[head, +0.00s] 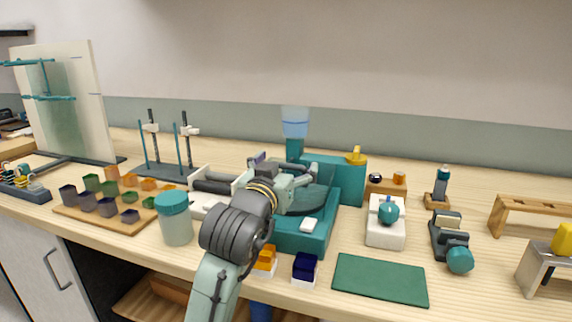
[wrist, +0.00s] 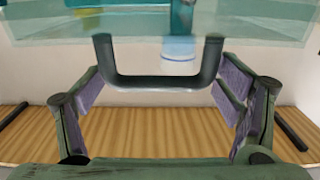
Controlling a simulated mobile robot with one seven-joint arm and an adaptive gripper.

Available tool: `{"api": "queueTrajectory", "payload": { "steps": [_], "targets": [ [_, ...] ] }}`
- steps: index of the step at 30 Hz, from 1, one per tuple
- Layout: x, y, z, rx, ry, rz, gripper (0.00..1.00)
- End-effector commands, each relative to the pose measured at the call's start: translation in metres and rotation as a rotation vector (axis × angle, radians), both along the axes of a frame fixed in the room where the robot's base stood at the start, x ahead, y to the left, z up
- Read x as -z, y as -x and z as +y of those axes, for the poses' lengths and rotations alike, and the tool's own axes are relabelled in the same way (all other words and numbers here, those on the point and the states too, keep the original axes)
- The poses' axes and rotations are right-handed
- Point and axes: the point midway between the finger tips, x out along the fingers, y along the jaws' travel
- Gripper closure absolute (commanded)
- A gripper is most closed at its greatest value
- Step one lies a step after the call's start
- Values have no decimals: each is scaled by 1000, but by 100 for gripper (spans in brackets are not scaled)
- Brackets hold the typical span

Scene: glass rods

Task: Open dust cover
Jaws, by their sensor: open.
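The dust cover is a clear, teal-tinted panel across the top of the wrist view (wrist: 50,32). In the head view it shows as a dark see-through cover (head: 318,197) on a teal machine (head: 298,239), partly hidden by my arm. A dark U-shaped handle (wrist: 160,82) hangs from the cover in the wrist view. My gripper (wrist: 160,92) is open, with one purple-padded finger on each side of the handle and gaps between. In the head view my gripper (head: 290,178) is over the machine.
A teal-lidded jar (head: 175,220) stands left of my arm. A dark blue block (head: 305,266) and a green mat (head: 380,280) lie at the front. A white device (head: 386,228) stands right of the machine.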

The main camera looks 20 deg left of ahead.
Motion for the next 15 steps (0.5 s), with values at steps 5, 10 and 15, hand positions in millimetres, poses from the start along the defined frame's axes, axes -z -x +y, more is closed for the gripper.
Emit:
{"api": "queueTrajectory", "payload": {
  "steps": [5, 10, 15],
  "targets": [
    [0, 0, 0, 0, 0, 0, 15],
    [0, 0, 0, 0, 0, 0, 24],
    [0, 0, 0, -1, 0, 0, 36]
  ]
}}
